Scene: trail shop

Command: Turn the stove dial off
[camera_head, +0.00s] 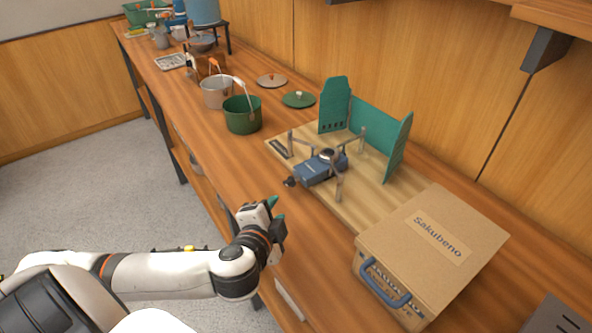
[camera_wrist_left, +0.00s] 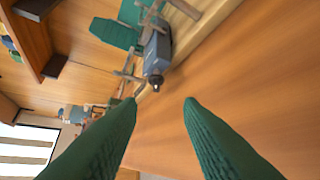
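A small blue camp stove (camera_head: 320,168) with metal pot supports stands on a light wooden board (camera_head: 362,205) on the counter. Its black dial (camera_head: 290,182) sticks out at the stove's front left. In the left wrist view, the stove (camera_wrist_left: 158,47) and its dial (camera_wrist_left: 155,83) show above the gap between my fingers. My left gripper (camera_head: 277,208) is just in front of the dial, apart from it. Its green fingers (camera_wrist_left: 162,105) are spread with nothing between them. The dial's exact setting is too small to read. My right gripper is not in view.
A green windscreen (camera_head: 371,124) stands behind the stove. A cardboard box (camera_head: 432,240) with a blue handle is to the right. A green pot (camera_head: 242,115) and a grey pot (camera_head: 217,92) stand to the left, with lids behind. The counter's front strip is clear.

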